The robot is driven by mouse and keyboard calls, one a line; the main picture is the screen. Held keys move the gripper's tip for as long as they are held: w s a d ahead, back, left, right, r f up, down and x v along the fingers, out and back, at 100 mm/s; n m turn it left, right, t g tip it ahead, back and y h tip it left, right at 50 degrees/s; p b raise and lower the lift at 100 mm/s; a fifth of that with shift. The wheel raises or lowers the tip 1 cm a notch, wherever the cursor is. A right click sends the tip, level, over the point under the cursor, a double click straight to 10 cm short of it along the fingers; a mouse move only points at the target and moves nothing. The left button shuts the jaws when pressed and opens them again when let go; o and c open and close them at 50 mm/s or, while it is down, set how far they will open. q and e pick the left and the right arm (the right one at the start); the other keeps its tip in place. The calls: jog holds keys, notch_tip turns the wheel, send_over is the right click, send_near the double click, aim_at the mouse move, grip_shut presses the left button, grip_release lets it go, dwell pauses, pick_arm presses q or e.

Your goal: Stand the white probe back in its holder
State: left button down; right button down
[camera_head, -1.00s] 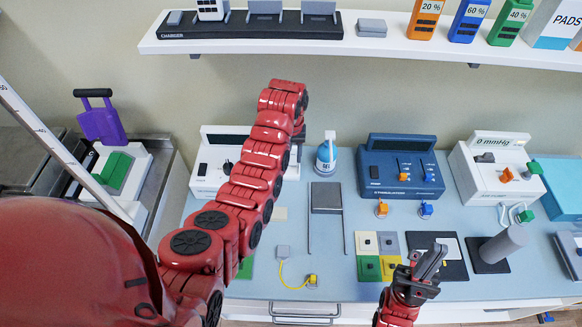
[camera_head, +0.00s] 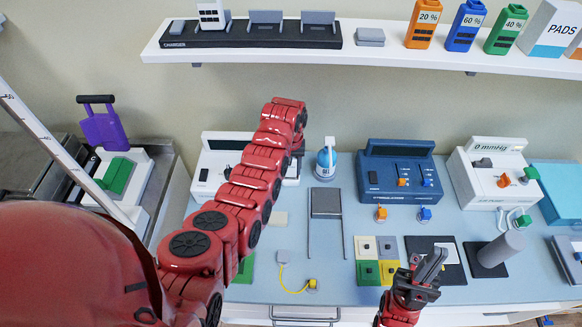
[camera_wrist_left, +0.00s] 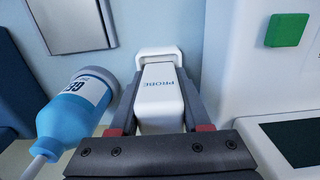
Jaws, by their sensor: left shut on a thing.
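In the left wrist view my left gripper (camera_wrist_left: 160,125) is shut on the white probe (camera_wrist_left: 160,90), whose "PROBE" lettering reads upside down. A white end piece (camera_wrist_left: 158,54) shows at the probe's far end. I cannot tell whether this is the probe's head or part of the holder. In the head view the left arm's own links hide the gripper and probe; the wrist hangs beside the white console (camera_head: 208,175). No holder can be made out clearly. My right gripper (camera_head: 432,264) is over the table's front right, with no object seen in it; its finger gap is unclear.
A blue gel bottle (camera_head: 326,160) stands close beside the left wrist and also shows in the left wrist view (camera_wrist_left: 75,110). A grey plate (camera_head: 325,203) and blue stimulator (camera_head: 400,178) are to the right. A shelf (camera_head: 380,58) runs above.

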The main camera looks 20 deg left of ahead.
pick_arm(q)
jog(key=shift+f, duration=0.25)
jog(key=shift+c, duration=1.8)
grip_release()
jog(key=shift+r+p, duration=0.35)
jog(key=shift+r, duration=0.15)
jog(key=shift+r+p, duration=0.4)
jog(key=shift+r, duration=0.05)
notch_tip(320, 180, up, 4)
jog(key=b, duration=0.3)
jog(key=shift+w+r+b, duration=0.1)
jog(key=shift+r+b, duration=0.05)
jog(key=shift+b, duration=0.15)
notch_tip(320, 180, up, 3)
jog(key=p, duration=0.3)
jog(key=shift+f, duration=0.2)
